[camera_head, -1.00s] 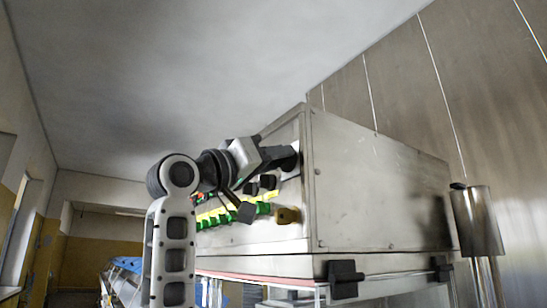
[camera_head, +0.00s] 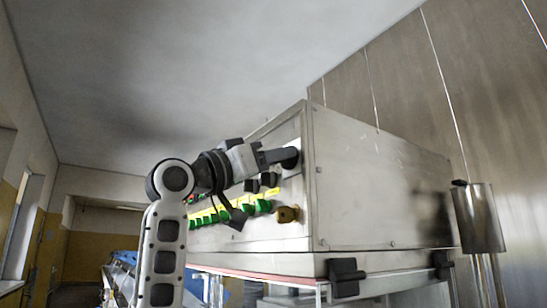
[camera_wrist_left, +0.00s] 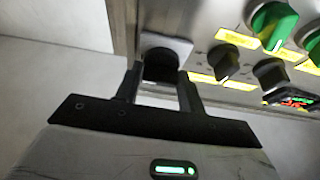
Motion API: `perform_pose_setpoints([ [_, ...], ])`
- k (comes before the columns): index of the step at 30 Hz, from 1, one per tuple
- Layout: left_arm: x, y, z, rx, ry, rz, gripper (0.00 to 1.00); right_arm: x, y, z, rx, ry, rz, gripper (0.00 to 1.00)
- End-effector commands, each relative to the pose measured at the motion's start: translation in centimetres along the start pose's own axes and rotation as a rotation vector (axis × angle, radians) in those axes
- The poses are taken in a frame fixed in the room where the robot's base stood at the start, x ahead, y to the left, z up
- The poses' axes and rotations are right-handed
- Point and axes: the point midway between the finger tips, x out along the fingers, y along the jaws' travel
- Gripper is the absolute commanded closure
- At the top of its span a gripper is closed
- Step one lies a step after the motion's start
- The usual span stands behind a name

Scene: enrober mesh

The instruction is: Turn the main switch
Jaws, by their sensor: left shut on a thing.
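The main switch is a black knob on a pale square plate, at the upper right corner of the machine's control panel. In the head view the knob (camera_head: 293,158) is partly covered by my left gripper (camera_head: 283,157). In the left wrist view the knob (camera_wrist_left: 160,62) sits between the two fingertips of my left gripper (camera_wrist_left: 161,82). The left gripper is shut on the knob. Its exact angle is hard to read behind the fingers. My right gripper is in neither view.
The panel carries green knobs (camera_wrist_left: 273,24), smaller black knobs (camera_wrist_left: 223,61), yellow labels and a red-lit display (camera_wrist_left: 290,100). A brass-coloured lock (camera_head: 288,214) sits below the switch. A steel cylinder (camera_head: 478,218) stands right of the steel cabinet (camera_head: 375,190).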

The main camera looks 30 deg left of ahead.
Motion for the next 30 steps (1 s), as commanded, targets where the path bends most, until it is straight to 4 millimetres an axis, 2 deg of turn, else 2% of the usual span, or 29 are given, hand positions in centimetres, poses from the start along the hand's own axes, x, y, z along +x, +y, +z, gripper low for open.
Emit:
perform_pose_setpoints([
  [1,0.0,0.0,-0.1,0.0,0.003,-0.002,0.55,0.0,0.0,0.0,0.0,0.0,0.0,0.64],
  [3,0.0,0.0,-0.1,0.0,0.003,-0.001,0.4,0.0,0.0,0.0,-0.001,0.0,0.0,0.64],
  [11,0.0,0.0,-0.1,-0.001,0.002,-0.001,0.4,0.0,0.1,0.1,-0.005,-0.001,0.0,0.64],
  [16,-1.3,-0.1,0.1,0.001,0.002,-0.002,0.4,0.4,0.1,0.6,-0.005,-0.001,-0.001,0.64],
  [20,-3.9,-0.1,0.3,0.002,0.005,-0.003,0.4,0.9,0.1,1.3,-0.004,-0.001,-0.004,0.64],
  [30,-12.0,-0.1,0.2,0.003,0.004,-0.004,0.4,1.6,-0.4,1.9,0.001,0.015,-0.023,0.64],
])
